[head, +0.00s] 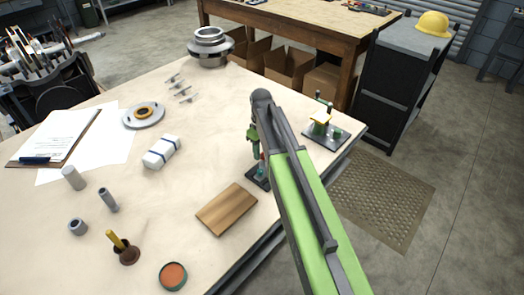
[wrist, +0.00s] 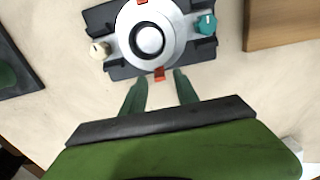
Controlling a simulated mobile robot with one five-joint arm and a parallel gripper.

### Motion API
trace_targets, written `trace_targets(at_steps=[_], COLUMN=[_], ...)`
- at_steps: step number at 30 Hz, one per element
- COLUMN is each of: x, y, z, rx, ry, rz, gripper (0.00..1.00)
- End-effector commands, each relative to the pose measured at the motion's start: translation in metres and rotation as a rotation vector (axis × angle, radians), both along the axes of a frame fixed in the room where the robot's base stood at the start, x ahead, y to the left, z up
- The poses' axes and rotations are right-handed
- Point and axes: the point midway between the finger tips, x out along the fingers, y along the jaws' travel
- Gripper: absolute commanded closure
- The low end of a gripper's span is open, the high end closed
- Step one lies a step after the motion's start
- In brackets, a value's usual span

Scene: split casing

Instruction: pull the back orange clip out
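In the wrist view a round silver casing (wrist: 165,50) with a dark ring in its middle sits on a dark base (wrist: 123,71). One orange clip (wrist: 159,74) shows at the casing's lower rim, and another orange clip (wrist: 142,2) is at its upper rim, cut by the picture's edge. I cannot tell for sure which one is the back clip. My gripper (wrist: 161,75) is open, its two green fingertips on either side of the lower clip, with gaps showing between. In the head view my arm hides the casing; part of the dark base (head: 258,178) shows.
A cream knob (wrist: 99,50) and a teal knob (wrist: 206,24) flank the casing. A wooden board (head: 227,208) lies close by. Another dark-based fixture (head: 326,134) stands at the table's right edge. Bare tabletop lies left of the board.

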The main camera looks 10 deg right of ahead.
Motion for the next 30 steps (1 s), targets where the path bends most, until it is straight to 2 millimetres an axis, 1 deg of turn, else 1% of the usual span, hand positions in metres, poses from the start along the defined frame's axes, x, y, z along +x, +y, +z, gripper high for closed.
trace_targets(at_steps=[6,8,11,14,17,21,30], x=[-0.001,-0.001,-0.001,-0.001,-0.001,0.0,0.0], y=[0.0,0.0,0.0,0.0,0.0,0.0,0.0], z=[0.002,0.005,0.016,0.033,0.055,0.087,0.152], rx=[0.0,0.0,0.0,0.0,0.0,0.0,-0.001], ry=[0.001,0.001,0.002,0.002,0.001,0.001,0.001], rz=[0.0,0.0,0.0,0.0,0.0,0.0,0.0], gripper=[0.64,0.64,0.64,0.64,0.64,0.64,0.64])
